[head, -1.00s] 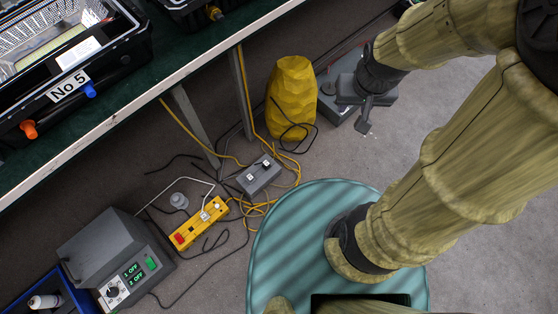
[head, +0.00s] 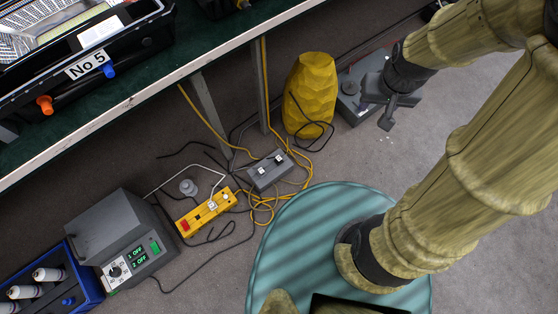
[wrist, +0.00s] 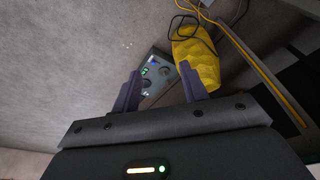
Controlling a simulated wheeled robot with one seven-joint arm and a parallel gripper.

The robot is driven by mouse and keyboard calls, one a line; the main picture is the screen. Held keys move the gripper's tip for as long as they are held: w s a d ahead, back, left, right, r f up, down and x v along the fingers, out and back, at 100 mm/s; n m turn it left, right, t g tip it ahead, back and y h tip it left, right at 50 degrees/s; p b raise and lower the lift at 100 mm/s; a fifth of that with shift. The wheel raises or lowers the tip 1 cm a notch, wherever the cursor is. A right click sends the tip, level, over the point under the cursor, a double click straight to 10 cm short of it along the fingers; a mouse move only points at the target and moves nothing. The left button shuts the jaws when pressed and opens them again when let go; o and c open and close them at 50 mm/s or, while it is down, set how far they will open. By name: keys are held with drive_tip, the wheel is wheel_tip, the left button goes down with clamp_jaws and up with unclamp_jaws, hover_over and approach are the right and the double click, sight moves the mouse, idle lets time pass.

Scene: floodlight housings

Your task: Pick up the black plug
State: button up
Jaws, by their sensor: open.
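I cannot make out a distinct black plug in either view. Thin black cables run around a yellow power strip (head: 207,212) and a grey socket box (head: 270,171) on the floor; each has small white pieces on top, too small to identify surely. My gripper (head: 381,104) is open and empty, at the upper right of the head view, in front of a grey floor box (head: 349,105) and right of the power strip. In the wrist view my gripper (wrist: 158,90) has its two fingers apart, with the grey floor box (wrist: 157,76) showing between them.
A yellow faceted object (head: 311,95) with a black cable stands by the table leg (head: 211,115). The green-topped table (head: 125,98) bears floodlight housings. A grey control unit (head: 120,235) and a blue crate of spools (head: 88,282) are lower left. Grey floor (head: 455,100) is open at right.

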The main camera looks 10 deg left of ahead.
drive_tip(key=w+a+f+n+g+b, duration=0.1)
drive_tip(key=w+a+f+n+b, duration=0.2)
drive_tip(key=a+f, duration=0.55)
drive_tip(key=w+a+f+n+b, duration=0.2)
drive_tip(key=w+a+f, duration=0.25)
drive_tip(key=f, duration=0.65)
drive_tip(key=s+a+f+n+b, duration=0.1)
drive_tip(key=a+f+n, duration=0.1)
drive_tip(key=a+f, duration=0.3)
drive_tip(key=s+a+f+n+g+b, duration=0.1)
drive_tip(key=s+a+f+b, duration=0.1)
drive_tip(key=a+f, duration=0.4)
wheel_tip(320, 180, down, 6)
drive_tip(key=shift+a+r+n, duration=0.2)
drive_tip(key=shift+n, duration=0.2)
drive_tip(key=b, duration=0.7)
hover_over(279, 158)
drive_tip(key=f, duration=1.2)
drive_tip(key=shift+a+f, duration=0.15)
drive_tip(key=shift+a, duration=0.15)
drive_tip(key=f+b, duration=0.4)
drive_tip(key=f, duration=0.1)
drive_tip(key=shift+d+f+b, duration=0.1)
drive_tip(key=shift+d+b, duration=0.15)
drive_tip(key=shift+b, duration=0.1)
